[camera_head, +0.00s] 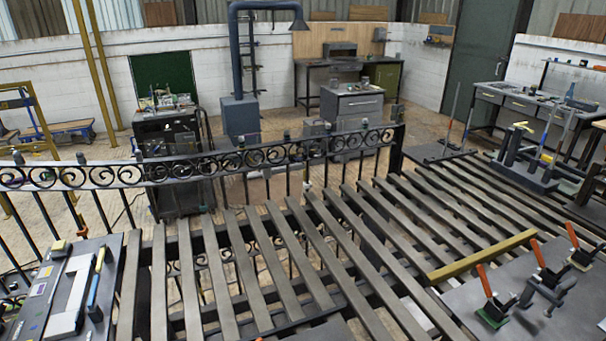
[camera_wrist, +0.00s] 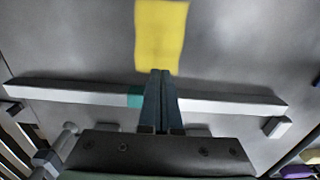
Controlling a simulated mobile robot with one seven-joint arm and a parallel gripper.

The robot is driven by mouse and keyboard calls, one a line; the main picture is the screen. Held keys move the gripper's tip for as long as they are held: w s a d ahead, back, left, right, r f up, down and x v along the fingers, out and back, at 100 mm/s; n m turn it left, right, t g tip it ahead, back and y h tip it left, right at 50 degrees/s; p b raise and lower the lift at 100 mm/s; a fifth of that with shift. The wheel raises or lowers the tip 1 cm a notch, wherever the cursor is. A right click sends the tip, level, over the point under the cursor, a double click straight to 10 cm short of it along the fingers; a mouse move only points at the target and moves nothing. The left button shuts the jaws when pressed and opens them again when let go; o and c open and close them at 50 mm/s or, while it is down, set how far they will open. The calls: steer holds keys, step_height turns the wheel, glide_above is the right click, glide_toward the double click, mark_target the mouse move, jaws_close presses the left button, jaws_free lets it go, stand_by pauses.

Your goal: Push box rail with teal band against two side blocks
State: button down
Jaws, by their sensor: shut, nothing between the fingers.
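In the wrist view a pale box rail (camera_wrist: 65,93) lies across a grey table top, slightly tilted in the picture. A teal band (camera_wrist: 135,97) goes around it just left of my fingers. My gripper (camera_wrist: 161,73) is shut and empty; its fingers cross over the rail's middle and hide part of it. Whether they touch it I cannot tell. Contact with either block is unclear.
A yellow square (camera_wrist: 160,35) is on the table beyond the fingertips. In the head view, a slatted grey bench (camera_head: 270,265) spans the front, with a scrolled gate (camera_head: 245,158) behind it. Red-handled clamps (camera_head: 490,295) stand at the right; a plate with tools (camera_head: 60,290) is at the left.

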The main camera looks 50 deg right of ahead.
steer(key=shift+f+b, duration=0.65)
steer(key=shift+f, duration=0.35)
steer(key=shift+r+p, duration=0.35)
steer(key=shift+p, duration=0.15)
steer(key=shift+w, duration=0.1)
stand_by(0.3)
steer(key=shift+w+d+b, duration=0.75)
steer(key=shift+w+d, duration=0.05)
steer(key=shift+w, duration=0.5)
steer(key=shift+w+d+b, duration=0.7)
steer(key=shift+w+d, duration=0.1)
steer(key=shift+w, duration=0.45)
steer(key=shift+w+d+b, duration=0.75)
steer(key=shift+w+d, duration=0.05)
steer(key=shift+w, duration=0.5)
steer(key=shift+r, duration=0.1)
steer(key=shift+s+a+p, duration=0.35)
steer(key=shift+s+p, duration=0.2)
steer(key=shift+s, duration=0.05)
steer(key=shift+s+a+p, duration=0.35)
steer(key=shift+s+p, duration=0.2)
